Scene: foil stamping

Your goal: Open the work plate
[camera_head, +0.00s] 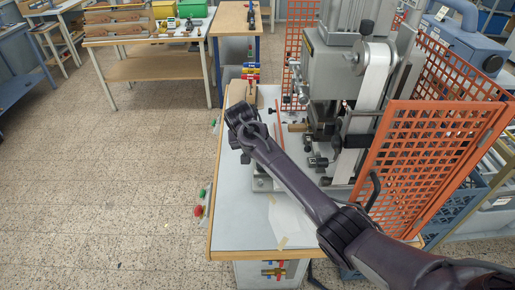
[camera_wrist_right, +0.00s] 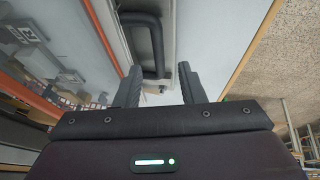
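In the right wrist view, a black U-shaped handle (camera_wrist_right: 157,48) stands on a grey metal strip, which looks like part of the work plate. My right gripper (camera_wrist_right: 160,88) is open, its two dark fingers apart. The handle lies just ahead of the fingers, its near end close to the left finger; I cannot tell whether they touch. In the head view my right arm reaches in from the lower right, with the right gripper (camera_head: 240,122) over the table's left side. The gripper and arm hide the handle and much of the plate there. My left gripper is not in view.
The grey stamping press (camera_head: 336,75) stands on the white table (camera_head: 235,220), with an orange mesh guard (camera_head: 425,150) at right. A red button (camera_head: 198,210) sits on the table's left edge. The floor (camera_head: 100,190) to the left is clear.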

